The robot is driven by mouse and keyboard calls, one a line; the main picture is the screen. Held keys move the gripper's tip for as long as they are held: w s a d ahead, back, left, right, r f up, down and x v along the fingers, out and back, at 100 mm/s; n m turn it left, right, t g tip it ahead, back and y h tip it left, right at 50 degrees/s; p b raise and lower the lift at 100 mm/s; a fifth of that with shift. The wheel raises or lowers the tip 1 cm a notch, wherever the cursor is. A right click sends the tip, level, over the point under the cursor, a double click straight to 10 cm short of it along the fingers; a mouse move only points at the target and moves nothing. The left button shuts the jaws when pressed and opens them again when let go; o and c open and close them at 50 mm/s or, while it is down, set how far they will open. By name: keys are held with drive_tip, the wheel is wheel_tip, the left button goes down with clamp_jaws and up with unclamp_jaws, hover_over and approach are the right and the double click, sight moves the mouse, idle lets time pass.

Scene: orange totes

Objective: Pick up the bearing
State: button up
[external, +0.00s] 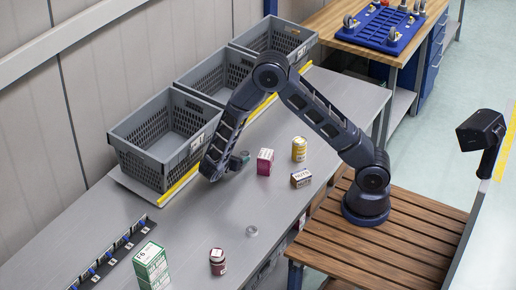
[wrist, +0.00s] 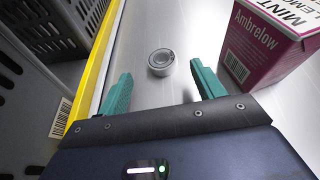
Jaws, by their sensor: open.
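A small round silver piece, apparently the bearing (wrist: 161,62), rests on the grey table in the wrist view. It has a dark ringed top. My gripper (wrist: 160,74) is open, with one green finger on each side of the line to the bearing. The bearing lies just past the fingertips, apart from both. In the external view my gripper (external: 238,162) is low over the table beside the grey crates, and the arm partly hides that spot. A second silver ring (external: 252,231) lies nearer the table's front edge; I cannot tell whether it is also a bearing.
A magenta box (wrist: 265,45) stands close to the right finger. A yellow strip (wrist: 92,85) and a grey crate (wrist: 40,75) are on the left. A yellow can (external: 299,149), brown box (external: 301,178), dark red jar (external: 217,262) and green boxes (external: 151,262) stand on the table.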

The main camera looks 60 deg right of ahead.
sight(243, 156)
drive_tip(key=x, duration=0.4)
drive_tip(key=shift+s+f, duration=0.1)
drive_tip(key=shift+f, duration=0.2)
drive_tip(key=shift+c, duration=0.2)
drive_tip(key=c, duration=1.1)
drive_tip(key=shift+o, duration=0.2)
